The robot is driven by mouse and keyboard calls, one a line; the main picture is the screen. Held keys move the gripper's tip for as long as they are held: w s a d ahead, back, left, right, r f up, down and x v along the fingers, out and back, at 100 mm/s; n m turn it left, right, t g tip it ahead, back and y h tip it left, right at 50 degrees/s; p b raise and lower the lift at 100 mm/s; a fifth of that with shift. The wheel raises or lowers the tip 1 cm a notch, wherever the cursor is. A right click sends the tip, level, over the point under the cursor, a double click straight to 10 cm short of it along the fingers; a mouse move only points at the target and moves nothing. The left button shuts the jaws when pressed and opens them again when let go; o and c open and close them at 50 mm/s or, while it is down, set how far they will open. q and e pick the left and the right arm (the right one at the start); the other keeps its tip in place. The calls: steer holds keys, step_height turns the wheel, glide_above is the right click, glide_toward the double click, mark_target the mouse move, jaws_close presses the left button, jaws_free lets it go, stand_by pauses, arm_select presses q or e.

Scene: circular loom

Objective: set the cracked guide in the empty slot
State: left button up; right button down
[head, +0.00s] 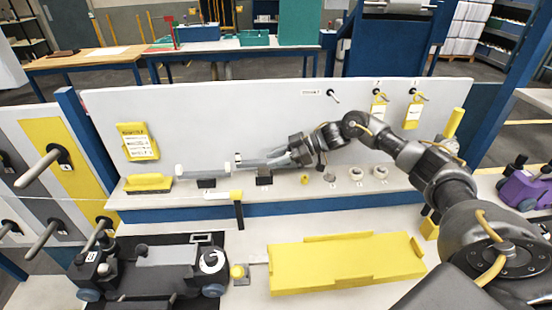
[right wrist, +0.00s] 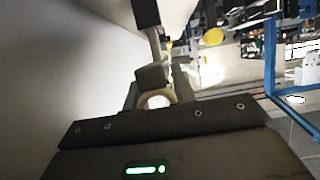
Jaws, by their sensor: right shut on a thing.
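My right gripper (head: 288,157) reaches left over the back ledge, close to the white back panel. In the right wrist view it is shut on a pale, ring-shaped piece (right wrist: 170,95), largely hidden by dark parts. I cannot tell whether this is the cracked guide, and no crack can be made out. A grey bar (head: 262,163) lies just left of the gripper, above a dark block (head: 264,180). Two pale rings (head: 356,173) (head: 380,172) lie on the ledge to the right. I cannot pick out the empty slot. My left gripper is not in view.
A white cylinder (head: 203,171) lies near a second dark block (head: 206,183) on the ledge. A yellow tray (head: 345,263) stands in front on the right. A black and grey wheeled machine (head: 160,270) stands front left. Yellow tags (head: 378,107) hang on the panel.

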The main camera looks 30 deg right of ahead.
stand_by(0.3)
steer(key=shift+f+b, duration=0.8)
steer(key=shift+f, duration=0.65)
steer(key=c, duration=1.1)
jaws_free()
steer(key=shift+o, duration=0.2)
step_height(320, 180, up, 2)
steer(key=shift+r+b, duration=0.25)
steer(key=shift+b, duration=0.7)
steer(key=s+a+r+b, duration=0.3)
steer(key=s+a+r, duration=0.4)
steer(key=s+r, duration=0.3)
steer(key=shift+s+r+b, duration=0.3)
steer(key=shift+s+b, duration=0.05)
steer(key=shift+s, duration=0.85)
